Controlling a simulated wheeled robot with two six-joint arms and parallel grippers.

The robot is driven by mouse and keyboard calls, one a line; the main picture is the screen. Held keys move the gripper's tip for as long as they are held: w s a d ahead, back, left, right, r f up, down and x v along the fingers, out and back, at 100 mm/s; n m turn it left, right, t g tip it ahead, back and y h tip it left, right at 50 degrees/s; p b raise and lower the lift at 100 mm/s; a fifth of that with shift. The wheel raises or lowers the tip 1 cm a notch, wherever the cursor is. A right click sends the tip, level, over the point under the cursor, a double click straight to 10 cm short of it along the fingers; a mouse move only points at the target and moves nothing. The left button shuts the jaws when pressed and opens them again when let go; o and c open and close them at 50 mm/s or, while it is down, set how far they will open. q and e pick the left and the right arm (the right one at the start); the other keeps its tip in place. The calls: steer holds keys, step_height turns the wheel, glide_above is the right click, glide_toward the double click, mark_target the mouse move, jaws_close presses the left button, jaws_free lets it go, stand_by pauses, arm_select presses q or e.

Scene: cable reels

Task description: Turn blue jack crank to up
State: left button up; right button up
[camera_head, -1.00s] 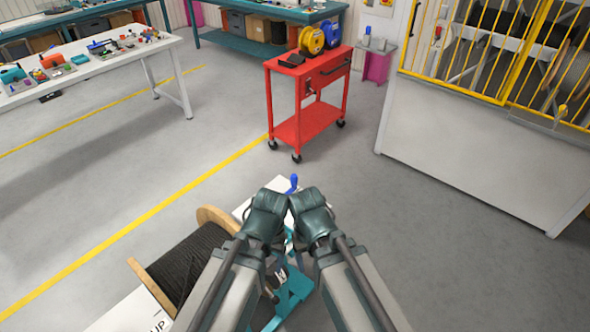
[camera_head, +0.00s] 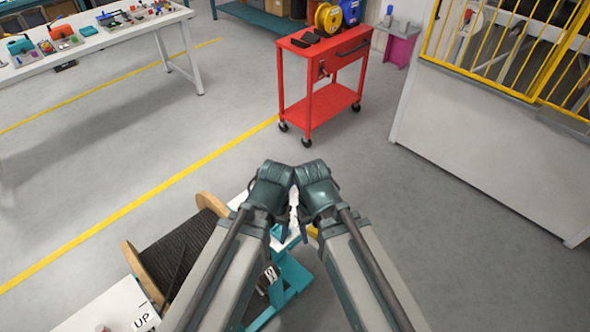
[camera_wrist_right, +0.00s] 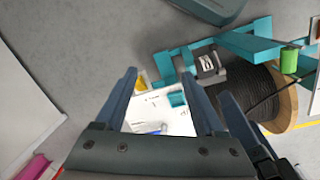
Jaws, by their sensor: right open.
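In the right wrist view a small blue piece (camera_wrist_right: 156,129), likely the jack crank, lies over a white panel (camera_wrist_right: 165,108) between my right fingers. In the head view the crank is hidden behind my grippers. My right gripper (camera_wrist_right: 160,75) is open, with nothing between its fingertips; the panel shows beyond them. In the head view my left gripper (camera_head: 272,188) and my right gripper (camera_head: 315,188) are close side by side above the teal jack stand (camera_head: 292,282). Their fingertips are mostly hidden there, so the left jaws cannot be read.
A wooden reel of black cable (camera_head: 178,258) stands left of the teal stand. A white plate marked UP (camera_head: 143,322) is at bottom left. A red cart (camera_head: 318,85) stands ahead, a white table (camera_head: 120,38) at upper left, a yellow-railed enclosure (camera_head: 480,130) at right. Open floor lies between.

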steer(key=w, duration=0.1)
steer(key=n+y+b, duration=0.1)
steer(key=n+b, duration=0.1)
steer(key=b, duration=0.2)
glide_above(294, 168)
step_height(294, 168, down, 4)
step_height(294, 168, down, 14)
steer(key=b, duration=1.3)
steer(key=shift+s+r+b, duration=0.1)
steer(key=shift+b, duration=0.25)
jaws_close()
